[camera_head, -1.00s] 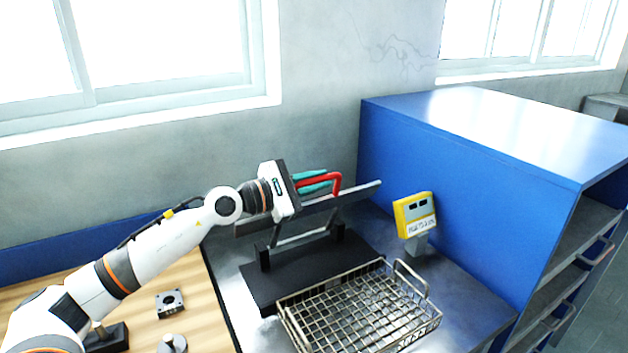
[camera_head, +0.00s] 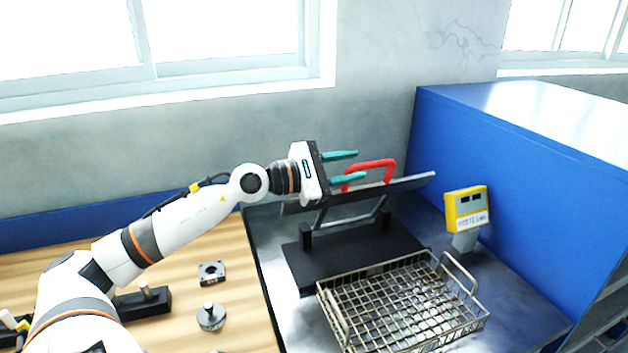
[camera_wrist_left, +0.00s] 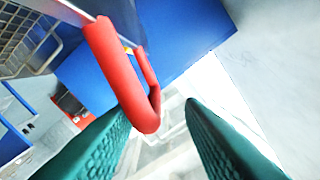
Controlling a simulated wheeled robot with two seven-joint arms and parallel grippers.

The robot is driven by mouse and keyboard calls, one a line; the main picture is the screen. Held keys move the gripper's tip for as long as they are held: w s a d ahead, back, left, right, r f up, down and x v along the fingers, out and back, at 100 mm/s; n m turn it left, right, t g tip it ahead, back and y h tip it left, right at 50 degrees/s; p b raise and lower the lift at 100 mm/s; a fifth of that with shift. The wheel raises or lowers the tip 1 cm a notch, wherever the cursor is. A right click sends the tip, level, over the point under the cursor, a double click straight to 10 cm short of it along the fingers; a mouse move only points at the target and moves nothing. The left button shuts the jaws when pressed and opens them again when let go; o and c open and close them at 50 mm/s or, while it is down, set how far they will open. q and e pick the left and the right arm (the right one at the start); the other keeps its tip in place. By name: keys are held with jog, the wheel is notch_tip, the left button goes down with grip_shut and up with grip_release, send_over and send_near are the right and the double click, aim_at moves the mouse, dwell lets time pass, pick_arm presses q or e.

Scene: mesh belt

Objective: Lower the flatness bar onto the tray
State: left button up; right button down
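The flatness bar (camera_head: 412,183) is a long grey bar with a red handle (camera_head: 372,166). It is raised on link arms above a black base (camera_head: 345,262), behind the tray and clear of it. The wire mesh tray (camera_head: 335,312) sits in front on the metal surface and looks empty. My left gripper (camera_head: 362,166) has teal fingers spread apart at the left end of the handle. In the left wrist view the red handle (camera_wrist_left: 122,75) shows between and beyond the open fingers, closer to the left one; contact cannot be told. My right gripper is out of view.
A yellow display box (camera_head: 467,207) stands right of the bar, before a large blue cabinet (camera_head: 530,180). A wooden bench (camera_head: 235,325) at the left holds a square flanged part (camera_head: 211,272) and a round part (camera_head: 211,317). Metal surface right of the tray is clear.

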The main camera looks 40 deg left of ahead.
pick_arm(q)
jog(key=b+v, duration=0.2)
jog(key=v, duration=0.6)
jog(key=shift+r, duration=0.15)
dwell(0.4)
